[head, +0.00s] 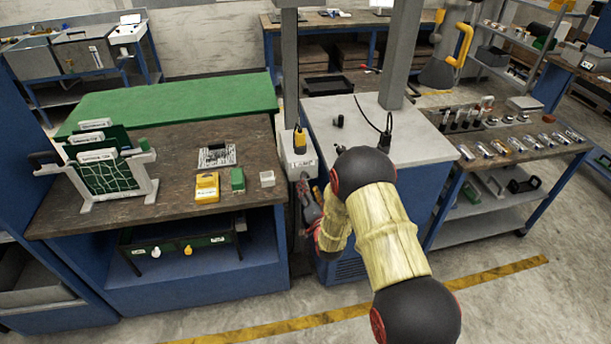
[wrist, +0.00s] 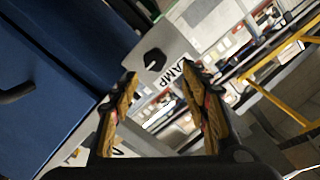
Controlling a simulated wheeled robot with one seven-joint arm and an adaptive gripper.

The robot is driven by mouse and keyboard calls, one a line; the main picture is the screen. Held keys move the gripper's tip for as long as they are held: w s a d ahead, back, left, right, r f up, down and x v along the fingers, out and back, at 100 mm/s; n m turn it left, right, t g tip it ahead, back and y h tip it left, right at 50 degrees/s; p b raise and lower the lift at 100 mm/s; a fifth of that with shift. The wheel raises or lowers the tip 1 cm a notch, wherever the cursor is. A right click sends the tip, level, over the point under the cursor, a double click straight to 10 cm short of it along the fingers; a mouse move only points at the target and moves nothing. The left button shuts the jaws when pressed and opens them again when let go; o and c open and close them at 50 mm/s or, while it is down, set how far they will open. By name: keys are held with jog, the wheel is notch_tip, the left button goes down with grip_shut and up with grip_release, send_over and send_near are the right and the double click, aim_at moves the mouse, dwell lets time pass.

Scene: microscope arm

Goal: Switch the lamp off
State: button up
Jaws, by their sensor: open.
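In the wrist view a light grey plate (wrist: 165,42) carries a dark angular knob or opening (wrist: 152,60); I cannot tell which. Black lettering ending in "AMP" (wrist: 180,77) is beside it, tilted. My gripper (wrist: 158,82) is open and empty, and its two yellow-padded fingers appear on either side of the lettering, below the dark part. Contact cannot be told. In the head view my gripper (head: 308,208) is low beside the grey post, partly hidden by my arm. The lamp itself is not clearly seen.
A grey box (head: 298,163) with a yellow-black plug (head: 299,139) is on the post above my gripper. The left bench (head: 150,145) and white-topped blue cabinet (head: 425,143) flank a narrow gap. Open floor (head: 520,300) lies at the lower right.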

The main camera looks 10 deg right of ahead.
jog(key=shift+t, duration=0.3)
jog(key=shift+w+f, duration=0.3)
jog(key=shift+w, duration=0.9)
jog(key=shift+w+f, duration=0.25)
jog(key=shift+w, duration=0.9)
jog(key=shift+w+f, duration=0.3)
jog(key=shift+w, duration=0.9)
jog(key=shift+c, duration=0.3)
jog(key=c, duration=1.1)
